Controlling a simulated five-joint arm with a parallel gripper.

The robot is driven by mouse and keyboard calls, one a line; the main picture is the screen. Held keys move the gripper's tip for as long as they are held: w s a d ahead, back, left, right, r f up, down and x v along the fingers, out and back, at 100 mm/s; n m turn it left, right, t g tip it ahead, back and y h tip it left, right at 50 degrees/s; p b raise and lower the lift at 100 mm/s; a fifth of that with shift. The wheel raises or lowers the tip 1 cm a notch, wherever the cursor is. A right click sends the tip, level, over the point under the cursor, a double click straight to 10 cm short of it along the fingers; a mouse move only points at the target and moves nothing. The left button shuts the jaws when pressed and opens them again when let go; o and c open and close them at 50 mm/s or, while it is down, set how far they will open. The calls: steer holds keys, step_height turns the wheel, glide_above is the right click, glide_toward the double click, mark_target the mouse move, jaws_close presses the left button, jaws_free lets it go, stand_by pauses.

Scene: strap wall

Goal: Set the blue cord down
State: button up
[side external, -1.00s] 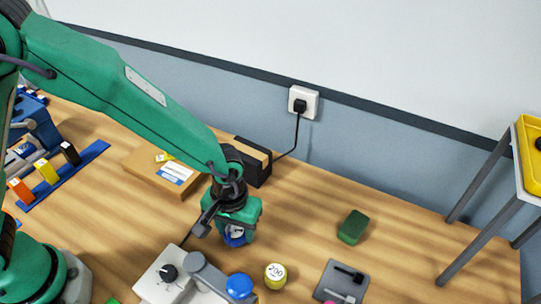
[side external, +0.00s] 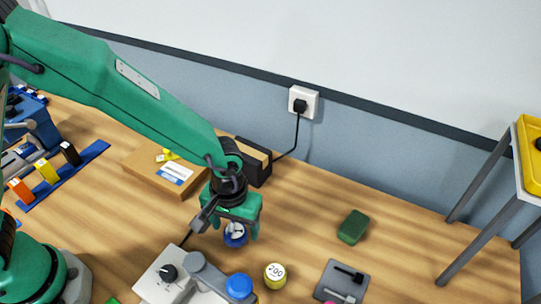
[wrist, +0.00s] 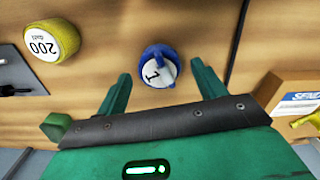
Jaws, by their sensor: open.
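A small round blue item (side external: 235,236) with a white top part stands on the wooden table, below my gripper. In the wrist view this blue item (wrist: 158,66) has a white label marked "1" and sits between and beyond my fingertips. I take it for the blue cord, but no loose cord can be made out on it. My gripper (side external: 235,230) is open and empty above it. In the wrist view my gripper (wrist: 161,75) has one finger on each side, with gaps to the blue item.
A yellow round item marked "200" (side external: 275,276) stands to the right. A cardboard box (side external: 165,172) and a black box (side external: 252,162) stand behind. Table is clear toward the green block (side external: 353,227).

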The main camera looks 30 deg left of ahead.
mark_target(233, 225)
step_height(233, 225, up, 11)
steer(key=shift+f, duration=0.2)
stand_by(0.3)
stand_by(0.3)
steer(key=shift+a+r, duration=0.1)
steer(key=shift+a, duration=0.05)
steer(key=s+a+r+m+t+h, duration=0.1)
steer(key=a+r, duration=0.4)
steer(key=a, duration=0.2)
steer(key=a+r+t, duration=0.2)
steer(key=a+r, duration=0.2)
steer(key=a, duration=0.3)
steer(key=s+a+r+m+t+y, duration=0.1)
steer(key=s+a+r+t, duration=0.1)
steer(key=s+a, duration=0.6)
steer(key=a+r, duration=0.1)
steer(key=a, duration=0.1)
steer(key=shift+a+t, duration=0.3)
steer(key=shift+a, duration=0.05)
